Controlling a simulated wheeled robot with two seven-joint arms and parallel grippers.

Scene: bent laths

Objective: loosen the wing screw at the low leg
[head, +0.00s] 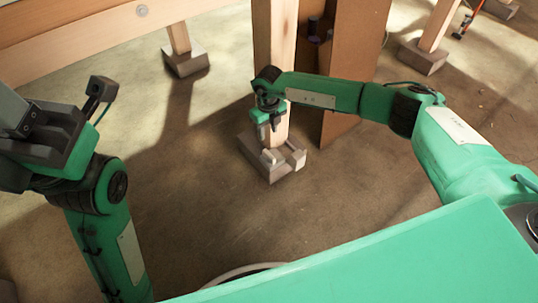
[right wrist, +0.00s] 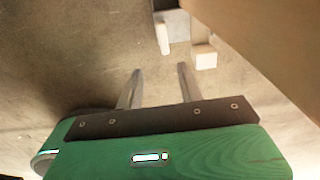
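A pale wooden leg (head: 276,45) stands in a grey foot block (head: 268,172) in the middle of the head view. My right gripper (head: 270,126) is beside this leg, above the foot block. In the right wrist view its two fingers (right wrist: 158,86) are spread with nothing between them. Pale parts of the foot (right wrist: 204,56) lie beyond the fingertips, and the wood (right wrist: 275,40) fills the upper right. I cannot make out a wing screw; it may be hidden or too small. My left gripper (head: 62,108) is raised at the left, far from the leg; its opening is unclear.
A wooden beam (head: 90,35) crosses the upper left. A brown panel (head: 352,60) stands just right of the leg. Other legs on grey feet stand behind, at left (head: 185,60) and right (head: 424,56). The floor (head: 200,200) in front is clear.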

